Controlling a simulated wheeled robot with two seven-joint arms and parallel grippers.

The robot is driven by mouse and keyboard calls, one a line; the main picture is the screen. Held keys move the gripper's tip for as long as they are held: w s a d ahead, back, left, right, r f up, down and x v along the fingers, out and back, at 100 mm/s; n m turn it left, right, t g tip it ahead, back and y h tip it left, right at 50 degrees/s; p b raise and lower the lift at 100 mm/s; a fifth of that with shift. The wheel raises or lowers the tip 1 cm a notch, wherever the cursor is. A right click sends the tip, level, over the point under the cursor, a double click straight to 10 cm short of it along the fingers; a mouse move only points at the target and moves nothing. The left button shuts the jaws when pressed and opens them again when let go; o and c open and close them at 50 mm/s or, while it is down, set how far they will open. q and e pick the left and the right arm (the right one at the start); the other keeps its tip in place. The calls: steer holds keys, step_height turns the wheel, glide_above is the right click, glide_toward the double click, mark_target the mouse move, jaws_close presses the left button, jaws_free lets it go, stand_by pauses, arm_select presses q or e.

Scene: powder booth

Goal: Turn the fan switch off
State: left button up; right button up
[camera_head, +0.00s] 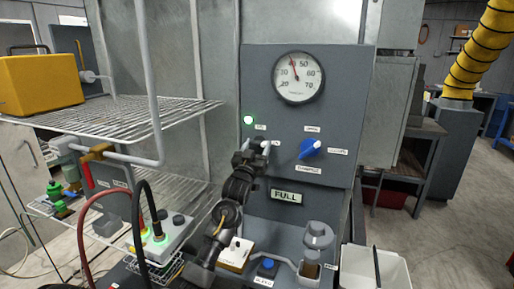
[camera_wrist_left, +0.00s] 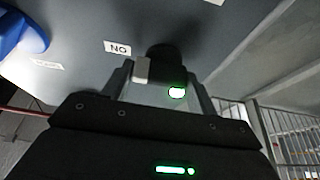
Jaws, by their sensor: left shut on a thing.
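The fan switch is a dark knob with a pale grey bar, seen in the left wrist view (camera_wrist_left: 165,62). It sits on the grey control panel (camera_head: 345,110), low and left of the gauge, and in the head view my gripper mostly hides it. A small label reading ON, shown upside down, is beside it in the wrist view. My left gripper (camera_head: 258,150) is at the panel with its fingers either side of the switch, shut on it. A green lamp (camera_head: 248,120) glows above the gripper. My right gripper is not in view.
A blue selector knob (camera_head: 310,148) is right of the gripper, below a round gauge (camera_head: 298,77). A wire rack (camera_head: 120,118) with a yellow box (camera_head: 40,85) stands at left. Hoses, a jar (camera_head: 316,240) and a white bin (camera_head: 375,268) are below.

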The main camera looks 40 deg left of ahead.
arm_select(q)
steer(key=n+y, duration=0.1)
steer(key=n, duration=0.1)
steer(key=n+g+y+p, duration=0.1)
steer(key=n, duration=0.2)
steer(key=shift+d+r+n+y, duration=0.1)
steer(key=shift+r+n+y, duration=0.05)
steer(key=shift+n+y, duration=0.2)
steer(key=n+g+y+p, duration=0.1)
steer(key=n, duration=0.2)
steer(key=n+g+y+p, duration=0.1)
steer(key=n+g, duration=0.1)
steer(key=n, duration=0.2)
steer(key=shift+w+d+r+y, duration=0.1)
steer(key=shift+y, duration=0.15)
steer(key=n+g, duration=0.2)
steer(key=n, duration=0.3)
steer(key=shift+r+p, duration=0.1)
steer(key=shift+p, duration=0.25)
steer(key=shift+n+g, duration=0.8)
steer(key=shift+n, duration=1.45)
steer(key=o, duration=1)
